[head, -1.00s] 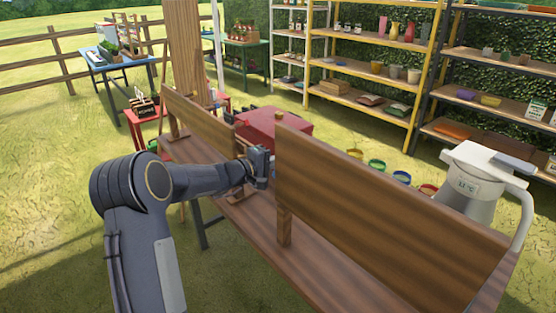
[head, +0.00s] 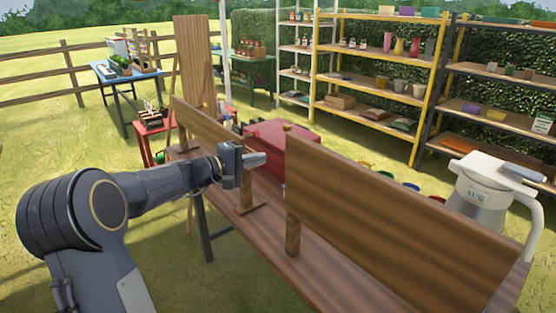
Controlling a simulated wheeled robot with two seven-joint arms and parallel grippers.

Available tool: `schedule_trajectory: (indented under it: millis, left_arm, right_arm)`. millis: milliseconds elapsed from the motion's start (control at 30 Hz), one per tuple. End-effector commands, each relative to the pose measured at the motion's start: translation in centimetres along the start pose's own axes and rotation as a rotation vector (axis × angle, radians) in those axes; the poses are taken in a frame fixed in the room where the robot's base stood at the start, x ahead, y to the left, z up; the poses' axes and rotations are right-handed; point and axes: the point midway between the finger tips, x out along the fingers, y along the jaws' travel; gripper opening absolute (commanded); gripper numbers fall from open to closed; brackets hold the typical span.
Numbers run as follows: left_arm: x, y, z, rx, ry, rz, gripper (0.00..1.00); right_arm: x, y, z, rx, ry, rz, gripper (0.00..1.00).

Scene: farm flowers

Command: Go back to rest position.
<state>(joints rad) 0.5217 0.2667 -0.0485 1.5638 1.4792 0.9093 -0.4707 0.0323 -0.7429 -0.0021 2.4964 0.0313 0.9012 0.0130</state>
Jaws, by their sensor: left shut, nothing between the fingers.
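My left arm comes in from the lower left of the head view. Its gripper (head: 254,160) is shut and empty. It is at the gap between the two upright brown boards of the wooden bench, in front of the red box as seen from here. I cannot tell whether it touches anything. My right gripper is not in view.
The wooden bench (head: 262,222) has a large board (head: 385,215) on the right and a smaller one (head: 212,138) on the left. A red box (head: 290,140) stands behind. A white jug (head: 485,190) is at the right. Yellow shelves (head: 376,75) stand behind. Grass at the left is open.

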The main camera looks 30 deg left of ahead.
Motion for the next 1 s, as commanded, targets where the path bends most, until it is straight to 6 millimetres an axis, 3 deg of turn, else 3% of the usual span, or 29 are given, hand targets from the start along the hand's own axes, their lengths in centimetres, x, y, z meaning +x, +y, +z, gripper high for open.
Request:
schedule_trajectory:
  millis: [200, 300, 367, 467, 567, 700, 833, 1000]
  left_arm:
    - [-0.3, 0.2, 0.2, 0.001, -0.003, -0.002, 0.0]
    - [-0.6, 0.9, 2.0, 0.022, -0.035, -0.024, 0.0]
    - [-1.1, 1.5, 4.4, 0.05, -0.077, -0.057, 0.0]
    - [-2.8, 2.3, 10.1, 0.126, -0.175, -0.146, 0.0]
    - [-5.9, 2.1, 17.1, 0.237, -0.29, -0.266, 0.0]
    - [-12.1, -0.5, 25.3, 0.442, -0.422, -0.454, 0.0]
    - [-17.5, -4.2, 29.6, 0.639, -0.485, -0.607, 0.0]
    - [-21.5, -7.8, 31.4, 0.813, -0.502, -0.724, 0.0]
  right_arm:
    - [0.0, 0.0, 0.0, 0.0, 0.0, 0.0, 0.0]
    - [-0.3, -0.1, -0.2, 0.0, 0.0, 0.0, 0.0]
    - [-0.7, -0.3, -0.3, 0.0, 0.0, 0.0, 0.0]
    - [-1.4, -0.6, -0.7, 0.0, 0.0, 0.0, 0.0]
    - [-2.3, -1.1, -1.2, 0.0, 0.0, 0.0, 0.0]
    - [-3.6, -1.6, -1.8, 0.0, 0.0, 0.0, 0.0]
    - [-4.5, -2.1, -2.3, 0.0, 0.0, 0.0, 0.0]
    - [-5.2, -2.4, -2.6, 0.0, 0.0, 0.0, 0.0]
